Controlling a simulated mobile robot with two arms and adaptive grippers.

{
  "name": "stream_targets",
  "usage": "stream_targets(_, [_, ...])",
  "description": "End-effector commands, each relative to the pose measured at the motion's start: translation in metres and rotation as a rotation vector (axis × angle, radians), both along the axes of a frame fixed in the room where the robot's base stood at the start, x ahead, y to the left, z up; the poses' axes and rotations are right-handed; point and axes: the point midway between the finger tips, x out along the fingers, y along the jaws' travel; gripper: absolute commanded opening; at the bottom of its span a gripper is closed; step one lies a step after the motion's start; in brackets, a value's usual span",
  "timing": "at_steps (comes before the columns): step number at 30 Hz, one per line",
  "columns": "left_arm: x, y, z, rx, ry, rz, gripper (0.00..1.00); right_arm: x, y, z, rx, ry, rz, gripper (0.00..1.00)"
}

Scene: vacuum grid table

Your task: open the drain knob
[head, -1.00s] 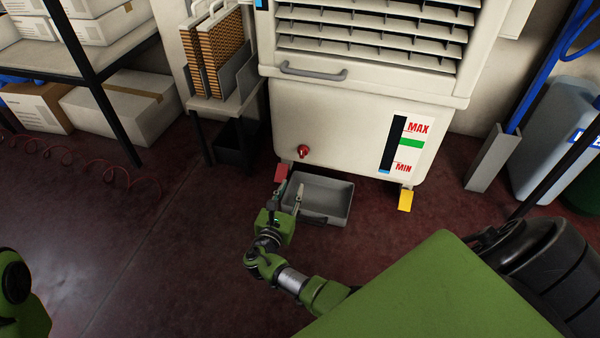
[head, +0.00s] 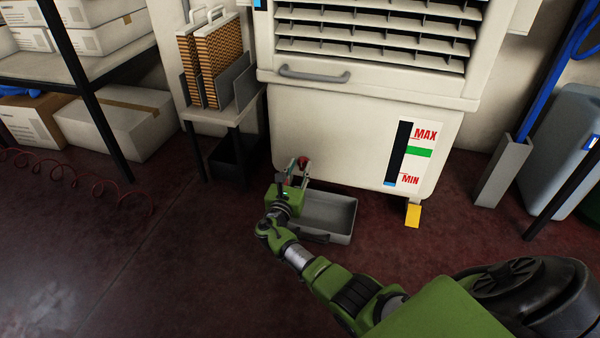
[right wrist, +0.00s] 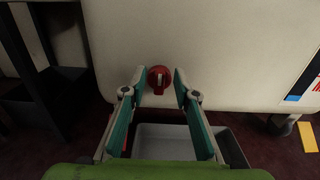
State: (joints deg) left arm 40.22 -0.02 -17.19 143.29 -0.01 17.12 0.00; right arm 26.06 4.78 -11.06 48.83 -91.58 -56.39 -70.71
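The drain knob (head: 303,162) is a small red knob low on the front of the white machine (head: 350,140). In the right wrist view the red knob (right wrist: 160,79) shows a pale bar on its face and sits between the tips of my open fingers. My right gripper (head: 292,172) is just in front of the knob in the head view. In the right wrist view, gaps show between my right gripper (right wrist: 159,88) and the knob on both sides. My left gripper is not in view.
A grey tray (head: 332,215) lies on the floor below the knob, under my right gripper. A small table (head: 228,110) with filter panels stands left of the machine.

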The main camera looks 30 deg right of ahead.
Motion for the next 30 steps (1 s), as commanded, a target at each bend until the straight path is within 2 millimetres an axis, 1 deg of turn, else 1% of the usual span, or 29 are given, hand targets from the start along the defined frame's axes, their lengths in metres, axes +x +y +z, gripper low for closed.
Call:
stream_targets(1, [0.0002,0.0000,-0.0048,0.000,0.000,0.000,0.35,0.0026,-0.0038,-0.0021,0.000,0.000,-0.001,0.28])
stream_targets(4, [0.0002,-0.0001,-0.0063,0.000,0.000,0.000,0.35,0.0061,-0.0074,-0.0006,0.001,-0.001,0.000,0.28])
stream_targets(12, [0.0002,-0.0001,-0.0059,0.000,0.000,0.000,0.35,0.0070,-0.0084,0.0005,0.001,0.000,0.000,0.28])
stream_targets(13, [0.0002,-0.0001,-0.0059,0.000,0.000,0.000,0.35,0.0069,-0.0083,0.0005,0.001,0.000,0.000,0.25])
stream_targets(14, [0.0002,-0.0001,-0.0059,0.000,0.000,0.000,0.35,0.0069,-0.0083,0.0004,0.001,0.000,0.000,0.17])
stream_targets(15, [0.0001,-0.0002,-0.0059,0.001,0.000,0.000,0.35,0.0068,-0.0083,0.0004,0.001,0.000,0.000,0.07])
stream_targets(16, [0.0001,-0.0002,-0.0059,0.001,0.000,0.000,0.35,0.0068,-0.0083,0.0004,0.001,0.000,0.000,0.00])
stream_targets(24, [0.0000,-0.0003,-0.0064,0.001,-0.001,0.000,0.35,0.0065,-0.0081,-0.0001,0.004,-0.003,0.000,0.00])
stream_targets(30, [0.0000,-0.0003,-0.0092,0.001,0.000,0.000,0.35,0.0055,-0.0087,-0.0012,0.036,-0.040,0.000,0.00])
